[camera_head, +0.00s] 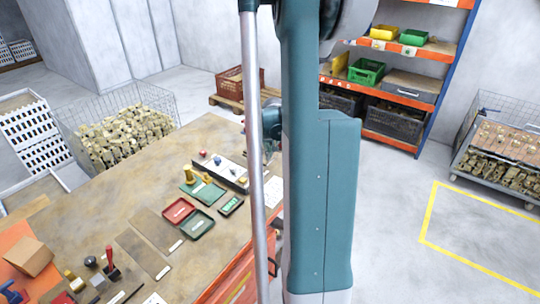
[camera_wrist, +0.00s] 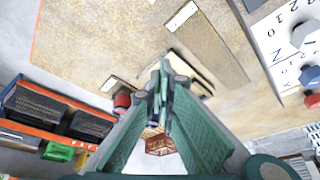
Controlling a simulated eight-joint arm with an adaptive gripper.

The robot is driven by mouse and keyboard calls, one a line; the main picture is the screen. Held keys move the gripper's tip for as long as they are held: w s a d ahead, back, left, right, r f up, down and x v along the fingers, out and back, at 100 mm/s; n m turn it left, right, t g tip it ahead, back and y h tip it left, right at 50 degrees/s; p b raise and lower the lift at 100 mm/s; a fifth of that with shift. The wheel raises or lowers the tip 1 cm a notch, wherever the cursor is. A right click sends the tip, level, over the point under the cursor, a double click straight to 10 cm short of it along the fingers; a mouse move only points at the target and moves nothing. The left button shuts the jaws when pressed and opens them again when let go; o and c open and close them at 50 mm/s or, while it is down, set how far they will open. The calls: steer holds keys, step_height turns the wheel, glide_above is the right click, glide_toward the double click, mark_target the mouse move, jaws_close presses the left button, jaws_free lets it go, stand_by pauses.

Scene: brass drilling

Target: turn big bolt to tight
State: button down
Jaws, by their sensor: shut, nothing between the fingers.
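A white marked panel (camera_head: 223,170) lies on the workbench in the head view, with small red and blue pieces on it. In the wrist view the panel (camera_wrist: 275,38) is at the right edge and bears black marks. A large pale hexagonal head (camera_wrist: 307,36) stands on it, with a smaller blue hexagonal head (camera_wrist: 310,76) and a red one (camera_wrist: 312,100) nearby. I cannot tell for certain which is the big bolt. My gripper (camera_wrist: 165,75) is shut and empty, left of these heads and apart from them. In the head view my arm hides the gripper.
The brown workbench (camera_head: 110,208) carries a red tray (camera_head: 179,210), a green tray (camera_head: 197,224), brass pieces and hand tools. A wire crate (camera_head: 125,135) of brass parts stands beyond it. Shelving (camera_head: 420,50) with bins is at the back right.

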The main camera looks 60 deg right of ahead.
steer(key=shift+v, duration=1.95)
steer(key=shift+w+a, duration=0.1)
steer(key=shift+a, duration=0.05)
steer(key=c, duration=2.6)
jaws_free()
steer(key=w+d+n+g+y+p, duration=0.1)
steer(key=n+p, duration=0.1)
steer(key=n, duration=0.5)
steer(key=w+d+n+g+y+p, duration=0.1)
steer(key=d+n+p, duration=0.1)
steer(key=n, duration=0.5)
steer(key=w+d+n+g+y+p, duration=0.1)
steer(key=n+p, duration=0.3)
steer(key=n, duration=0.3)
steer(key=shift+w+d+r+n, duration=0.3)
steer(key=shift+w+d+r, duration=0.05)
steer(key=shift+w+r, duration=0.05)
steer(key=shift+f, duration=0.2)
steer(key=shift+f, duration=3.75)
